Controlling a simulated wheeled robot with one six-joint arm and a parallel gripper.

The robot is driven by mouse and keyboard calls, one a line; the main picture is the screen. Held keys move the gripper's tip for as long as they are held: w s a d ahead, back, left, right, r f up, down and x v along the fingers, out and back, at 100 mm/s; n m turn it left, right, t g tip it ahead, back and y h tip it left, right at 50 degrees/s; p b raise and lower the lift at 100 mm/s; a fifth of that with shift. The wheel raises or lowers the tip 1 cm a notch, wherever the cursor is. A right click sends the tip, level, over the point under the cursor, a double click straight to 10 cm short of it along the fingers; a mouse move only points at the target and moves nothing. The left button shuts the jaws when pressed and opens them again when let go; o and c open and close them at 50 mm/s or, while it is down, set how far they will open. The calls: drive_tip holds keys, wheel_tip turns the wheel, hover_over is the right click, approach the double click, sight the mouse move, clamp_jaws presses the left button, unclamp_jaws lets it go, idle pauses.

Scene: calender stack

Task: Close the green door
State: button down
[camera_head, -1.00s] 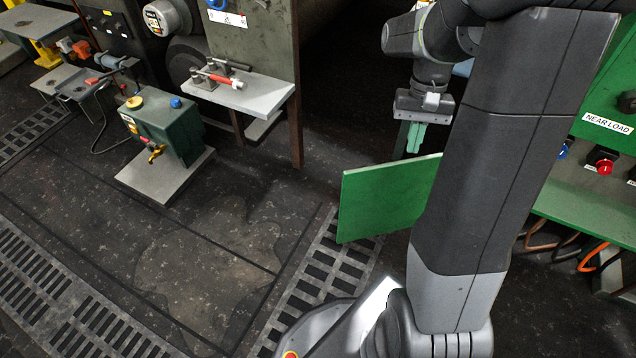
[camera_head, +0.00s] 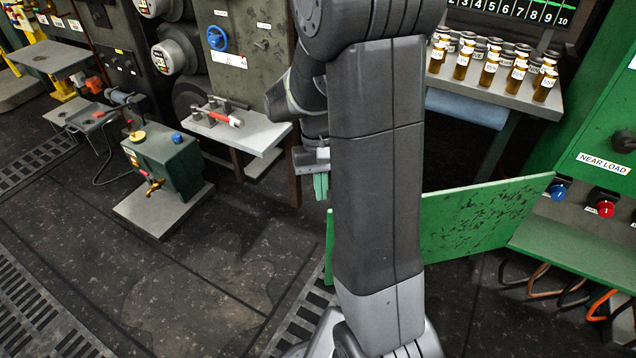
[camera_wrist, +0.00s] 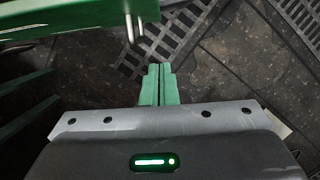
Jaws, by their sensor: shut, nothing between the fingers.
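The green door (camera_head: 480,222) stands swung open, out from the green cabinet at right. My arm hides its middle, and its free end shows just left of the arm. In the wrist view a green bar (camera_wrist: 62,20), which looks like the door's top edge, crosses the upper left, with small metal pins near its end. My gripper (camera_head: 320,190) has green fingers, shut and empty, close to the door's free end in the head view. In the wrist view the fingertips (camera_wrist: 159,68) point at the floor grating, apart from the bar.
The green cabinet (camera_head: 590,125) has blue and red knobs, with cables below. A shelf of brown bottles (camera_head: 490,75) stands behind. A grey ledge (camera_head: 245,132) with a red-handled tool and a green tank (camera_head: 165,160) are at left. The floor (camera_head: 200,270) at front left is clear.

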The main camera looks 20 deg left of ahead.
drive_tip(key=s+d+f+b, duration=0.1)
drive_tip(key=s+d+f, duration=0.2)
drive_tip(key=s+f, duration=0.1)
drive_tip(key=shift+s+f, duration=0.15)
drive_tip(key=shift+f, duration=0.35)
drive_tip(key=shift+d, duration=0.15)
